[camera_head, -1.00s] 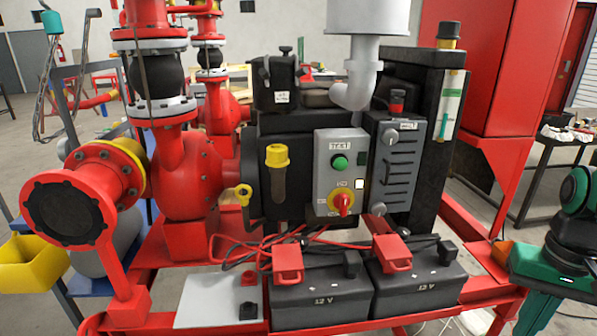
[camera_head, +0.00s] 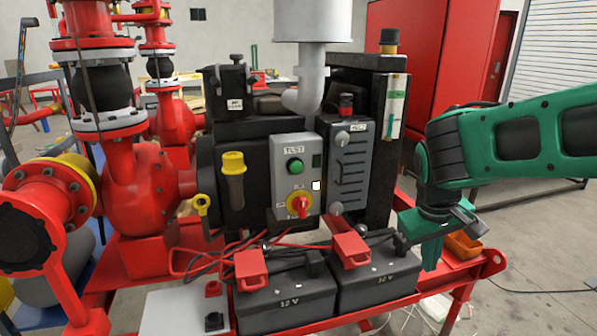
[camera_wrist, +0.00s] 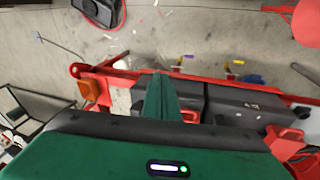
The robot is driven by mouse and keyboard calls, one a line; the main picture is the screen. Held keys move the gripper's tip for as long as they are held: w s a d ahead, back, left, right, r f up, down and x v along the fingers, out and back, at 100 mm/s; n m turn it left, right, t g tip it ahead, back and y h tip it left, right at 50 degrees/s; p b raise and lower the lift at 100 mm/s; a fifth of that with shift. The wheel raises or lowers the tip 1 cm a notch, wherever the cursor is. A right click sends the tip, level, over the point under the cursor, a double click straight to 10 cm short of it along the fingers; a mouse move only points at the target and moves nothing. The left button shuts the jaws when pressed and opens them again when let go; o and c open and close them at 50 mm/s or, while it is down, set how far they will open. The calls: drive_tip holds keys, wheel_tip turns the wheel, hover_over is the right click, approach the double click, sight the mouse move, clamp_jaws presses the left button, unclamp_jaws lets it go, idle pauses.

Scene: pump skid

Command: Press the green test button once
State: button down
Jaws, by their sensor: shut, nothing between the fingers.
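The green test button (camera_head: 295,166) is a round button on a grey control box (camera_head: 280,182) under a TEST label, in the head view. A red rotary switch on a yellow plate (camera_head: 299,205) sits below it on the same box. My gripper (camera_head: 432,258) is shut and empty, pointing down at the right of the skid, well apart from the button and to its right. Its green fingers (camera_wrist: 160,97) also show in the wrist view, together over the skid's end. The button is not in the wrist view.
Two black 12 V batteries (camera_head: 287,302) with red terminal covers stand in front of the box. A grey slotted panel (camera_head: 345,165) is right of it. A yellow-capped filler (camera_head: 233,175) is left of it. The red skid frame (camera_head: 400,312) runs along the front.

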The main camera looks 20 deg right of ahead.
sight(296, 167)
drive_tip(key=w+a+r+n+t+h, duration=0.2)
drive_tip(key=w+a+n, duration=0.2)
drive_tip(key=w, duration=0.4)
drive_tip(key=w+a+r+n+t+h, duration=0.1)
drive_tip(key=w+a+r+n+t, duration=0.1)
drive_tip(key=w+a+n, duration=0.35)
drive_tip(key=w+a+r+n+t, duration=0.4)
drive_tip(key=w+a, duration=0.5)
drive_tip(key=a, duration=0.1)
drive_tip(key=shift+r+h, duration=0.25)
drive_tip(key=shift+h, duration=0.05)
drive_tip(key=w, duration=0.8)
drive_tip(key=shift+w, duration=0.35)
idle(0.4)
drive_tip(key=shift+w, duration=0.35)
